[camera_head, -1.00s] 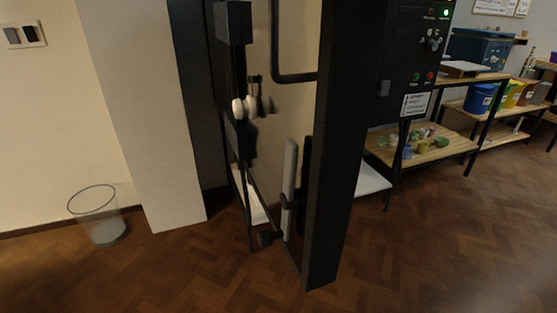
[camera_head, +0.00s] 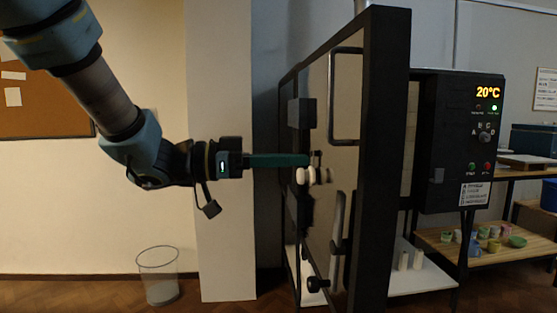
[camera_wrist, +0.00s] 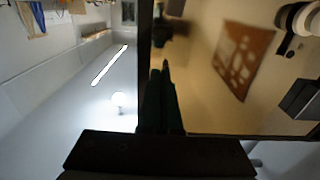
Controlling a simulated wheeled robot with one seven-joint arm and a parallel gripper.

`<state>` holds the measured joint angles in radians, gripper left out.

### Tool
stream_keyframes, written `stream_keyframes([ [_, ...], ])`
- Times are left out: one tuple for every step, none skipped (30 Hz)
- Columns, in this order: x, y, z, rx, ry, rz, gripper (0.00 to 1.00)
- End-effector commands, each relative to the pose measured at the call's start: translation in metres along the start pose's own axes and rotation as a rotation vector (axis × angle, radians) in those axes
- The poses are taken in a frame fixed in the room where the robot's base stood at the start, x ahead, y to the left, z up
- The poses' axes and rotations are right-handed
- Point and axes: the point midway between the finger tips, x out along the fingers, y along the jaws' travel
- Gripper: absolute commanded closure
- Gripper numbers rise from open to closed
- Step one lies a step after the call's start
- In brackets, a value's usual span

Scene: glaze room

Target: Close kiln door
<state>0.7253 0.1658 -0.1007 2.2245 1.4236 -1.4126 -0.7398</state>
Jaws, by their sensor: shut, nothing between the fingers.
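The kiln door (camera_head: 345,110) stands open in the head view, seen at a steep angle. My gripper (camera_head: 306,160) is shut and empty, reaching in from the left at knob height. Its tips look close to the door's left part; I cannot tell whether they touch. In the wrist view my gripper (camera_wrist: 164,70) lies near the door's dark edge, with the glossy face (camera_wrist: 215,60) to the right.
A wire bin (camera_head: 160,275) stands on the floor at left, by a pale pillar (camera_head: 215,90). A shelf (camera_head: 475,260) with small glaze pots is at right. The floor between bin and door looks clear.

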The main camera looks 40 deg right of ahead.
Motion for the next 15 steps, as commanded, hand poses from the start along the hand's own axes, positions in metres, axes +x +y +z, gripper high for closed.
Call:
stream_keyframes([
  [0.012,0.001,-0.001,-0.001,0.0,0.004,1.0],
  [0.018,0.001,-0.001,-0.001,0.0,0.005,1.0],
  [0.027,0.001,-0.001,-0.001,0.0,0.004,1.0],
  [0.032,0.001,-0.001,0.0,0.0,0.003,1.0],
  [0.038,0.0,-0.001,0.0,0.0,0.003,1.0],
  [0.046,0.0,-0.001,0.0,0.0,0.003,1.0],
  [0.051,0.001,-0.001,0.0,0.0,0.003,1.0],
  [0.057,0.001,-0.001,0.0,0.0,0.002,1.0],
  [0.063,0.0,-0.001,-0.001,0.0,0.002,1.0],
  [0.067,0.0,-0.001,-0.001,0.0,0.001,1.0],
  [0.07,0.0,-0.001,-0.001,0.0,0.001,1.0],
  [0.075,0.0,-0.001,0.0,0.0,0.0,1.0],
  [0.078,0.0,-0.001,0.0,0.0,-0.001,1.0],
  [0.08,-0.001,-0.001,0.001,0.0,-0.001,1.0],
  [0.083,0.0,-0.001,0.001,0.0,-0.001,1.0],
])
